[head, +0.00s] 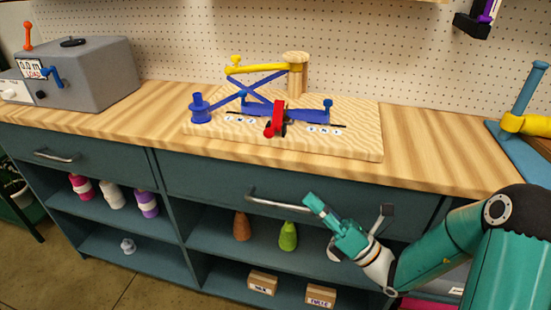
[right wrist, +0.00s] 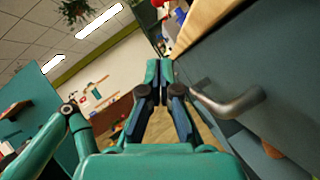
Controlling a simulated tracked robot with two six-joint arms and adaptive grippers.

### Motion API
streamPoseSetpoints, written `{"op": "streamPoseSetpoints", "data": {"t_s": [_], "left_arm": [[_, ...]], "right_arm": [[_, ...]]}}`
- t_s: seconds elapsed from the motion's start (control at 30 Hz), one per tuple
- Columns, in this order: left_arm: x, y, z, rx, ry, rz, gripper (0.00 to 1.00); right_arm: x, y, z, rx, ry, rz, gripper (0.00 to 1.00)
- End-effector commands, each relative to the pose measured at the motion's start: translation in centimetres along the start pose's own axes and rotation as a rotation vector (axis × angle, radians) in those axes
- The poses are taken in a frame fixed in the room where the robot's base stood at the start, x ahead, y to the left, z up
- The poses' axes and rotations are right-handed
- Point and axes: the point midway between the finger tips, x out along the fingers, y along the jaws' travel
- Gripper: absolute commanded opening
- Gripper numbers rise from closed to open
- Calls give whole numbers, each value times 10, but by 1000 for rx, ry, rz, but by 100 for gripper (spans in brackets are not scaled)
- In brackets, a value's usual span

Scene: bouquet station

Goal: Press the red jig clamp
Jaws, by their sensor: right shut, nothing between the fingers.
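The red jig clamp (head: 275,119) stands on the wooden jig board (head: 350,140) in the middle of the counter, in the head view. It sits in front of blue crossed bars and between two small labels. My right gripper (head: 312,203) is shut and empty. It is in front of the cabinet, below the counter edge and to the lower right of the clamp, well apart from it. In the right wrist view the fingertips (right wrist: 160,72) meet, close beside a drawer handle. My left gripper is not in view.
The counter edge and a drawer handle (head: 290,204) lie near my right gripper. A grey machine (head: 90,75) stands at the left of the counter. A blue stand with a yellow arm (head: 527,124) is at the right. Shelves below hold spools, cones and boxes.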

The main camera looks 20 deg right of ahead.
Motion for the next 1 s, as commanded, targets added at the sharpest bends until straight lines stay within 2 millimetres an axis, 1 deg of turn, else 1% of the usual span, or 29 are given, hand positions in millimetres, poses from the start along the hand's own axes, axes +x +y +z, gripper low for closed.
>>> {"op": "streamPoseSetpoints", "data": {"t_s": [0.23,0.37,0.47,0.57,0.8,0.87,0.9,1.0], "left_arm": [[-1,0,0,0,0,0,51],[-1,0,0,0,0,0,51],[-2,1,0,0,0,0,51],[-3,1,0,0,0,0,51],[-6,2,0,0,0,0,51],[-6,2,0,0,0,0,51],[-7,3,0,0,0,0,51],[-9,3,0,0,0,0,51]], "right_arm": [[2,0,-1,0,4,1,0],[11,1,-1,0,5,4,0],[25,2,-2,1,6,6,0],[43,2,-2,-1,6,8,0],[93,2,-2,0,7,7,0],[104,3,-2,0,6,7,0],[109,2,4,-3,3,5,0],[118,2,15,-2,4,4,0]]}}
